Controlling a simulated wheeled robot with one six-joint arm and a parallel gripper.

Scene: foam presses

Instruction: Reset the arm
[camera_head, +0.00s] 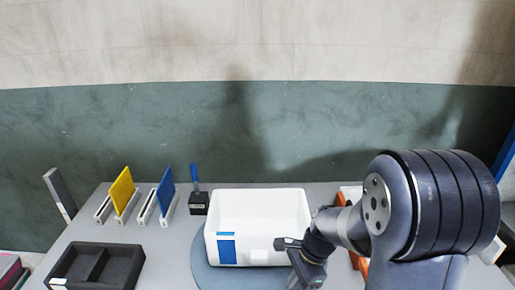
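My arm reaches in from the right side of the head view. My gripper (291,263) is at the front right corner of a white open box (261,199). It overlaps the box's front in the picture. I cannot tell whether it touches the box. Its fingers are small, dark and partly turned away, so their opening is unclear. I see nothing clearly held.
The box stands on a round grey-blue disc (203,271) on a grey table. Left are a yellow panel (122,190) and a blue panel (166,192) in white racks, a black block (199,203) and a dark two-part tray (128,262). Orange parts lie behind my arm.

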